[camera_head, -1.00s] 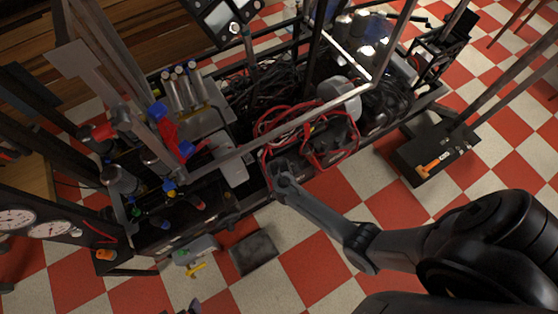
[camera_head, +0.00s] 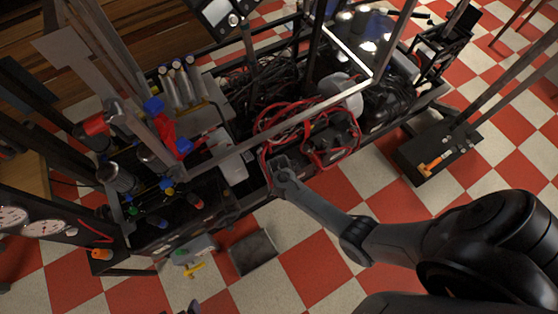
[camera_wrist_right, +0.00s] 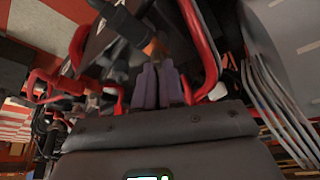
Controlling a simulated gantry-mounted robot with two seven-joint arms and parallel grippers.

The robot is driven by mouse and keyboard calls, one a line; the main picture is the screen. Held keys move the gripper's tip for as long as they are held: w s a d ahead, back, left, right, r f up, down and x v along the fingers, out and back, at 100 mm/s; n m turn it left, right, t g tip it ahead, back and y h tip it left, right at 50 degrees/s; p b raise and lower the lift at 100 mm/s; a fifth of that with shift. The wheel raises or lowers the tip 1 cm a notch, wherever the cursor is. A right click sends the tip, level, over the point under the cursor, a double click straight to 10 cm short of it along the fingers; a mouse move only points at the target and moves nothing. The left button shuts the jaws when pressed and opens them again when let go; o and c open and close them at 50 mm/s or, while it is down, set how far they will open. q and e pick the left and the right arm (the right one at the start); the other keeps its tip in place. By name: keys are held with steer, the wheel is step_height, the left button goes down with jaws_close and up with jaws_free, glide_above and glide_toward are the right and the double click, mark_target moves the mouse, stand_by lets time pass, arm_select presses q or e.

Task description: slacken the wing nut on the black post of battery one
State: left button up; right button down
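My right gripper (camera_head: 278,162) reaches in from the right to the front edge of the machine frame, beside red cables (camera_head: 262,125). In the right wrist view, its two dark fingers (camera_wrist_right: 158,70) are nearly parallel and close together. I cannot tell whether anything thin is between them. A blurred orange-brown piece (camera_wrist_right: 156,46) lies just beyond the fingertips, below a dark cylindrical part (camera_wrist_right: 122,22). A dark box with red cables (camera_head: 325,143) sits right of the gripper in the head view. I cannot make out battery one, its black post or the wing nut. I cannot identify my left gripper.
Metal frame bars (camera_head: 290,122) cross above the machine. Red cables (camera_wrist_right: 205,50) arch close around the fingers. A grey tray (camera_head: 253,251) and a small grey device (camera_head: 193,249) lie on the checkered floor in front. A black stand (camera_head: 437,155) is at right.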

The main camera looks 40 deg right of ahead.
stand_by(0.3)
steer(key=shift+d+r+n+p, duration=0.1)
steer(key=shift+n+p, duration=0.4)
steer(key=shift+p, duration=0.1)
steer(key=n+p, duration=0.1)
steer(key=n+y+p, duration=0.1)
steer(key=n, duration=0.1)
steer(key=shift+s+d+t, duration=0.15)
steer(key=shift+t, duration=0.25)
steer(key=n+y+p, duration=0.1)
steer(key=n, duration=0.2)
steer(key=shift+d+p, duration=0.1)
steer(key=shift+p, duration=0.25)
steer(key=shift+n+y, duration=0.5)
steer(key=shift+n, duration=0.2)
steer(key=shift+s+f+n, duration=0.1)
steer(key=shift+f+n, duration=0.15)
steer(key=shift+n, duration=0.05)
steer(key=c, duration=1.2)
jaws_free()
steer(key=shift+c, duration=0.2)
steer(key=shift+r, duration=0.1)
